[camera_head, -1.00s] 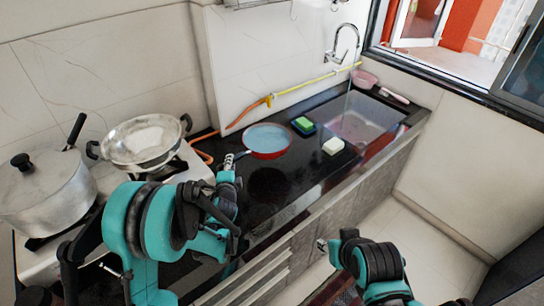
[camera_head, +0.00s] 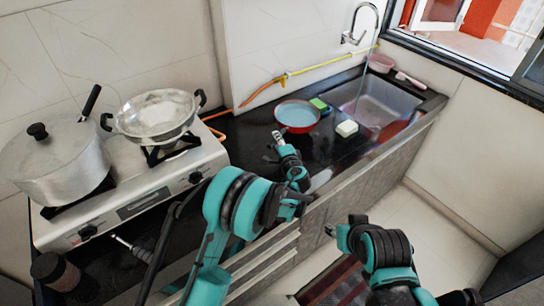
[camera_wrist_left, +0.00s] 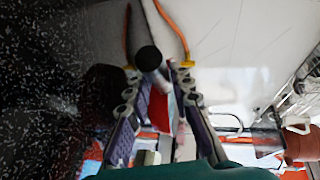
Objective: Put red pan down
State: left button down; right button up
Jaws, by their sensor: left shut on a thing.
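The red pan (camera_head: 298,128), with a light blue inside, is over the dark counter beside the green sponge in the head view. My left gripper (camera_head: 279,139) is at its near left side, shut on its handle. In the left wrist view the handle's dark round end (camera_wrist_left: 148,58) shows between the fingers, with a strip of the red pan (camera_wrist_left: 160,110) behind. I cannot tell whether the pan's bottom touches the counter. My right gripper (camera_head: 331,231) is low, in front of the cabinets, away from the pan; its fingers are too small to read.
A green sponge (camera_head: 319,104) and a white block (camera_head: 347,128) sit right of the pan, before the sink (camera_head: 385,100). A yellow-orange hose (camera_head: 290,75) runs behind. The stove (camera_head: 150,190) at left bears a lidded pot (camera_head: 60,165) and a metal wok (camera_head: 153,115).

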pick_arm(q)
jog(key=a+f, duration=0.1)
jog(key=f, duration=0.1)
jog(key=s+f+b, duration=0.1)
jog(key=f, duration=0.1)
jog(key=a+f+b, duration=0.1)
jog(key=f, duration=0.1)
jog(key=shift+s+a+f, duration=0.1)
jog(key=shift+s+a, duration=0.2)
jog(key=shift+s, duration=0.1)
jog(key=c, duration=1.7)
grip_release()
jog(key=shift+f+b, duration=0.1)
jog(key=shift+b, duration=0.2)
jog(key=o, duration=0.4)
jog(key=shift+c, duration=0.2)
jog(key=shift+r, duration=0.2)
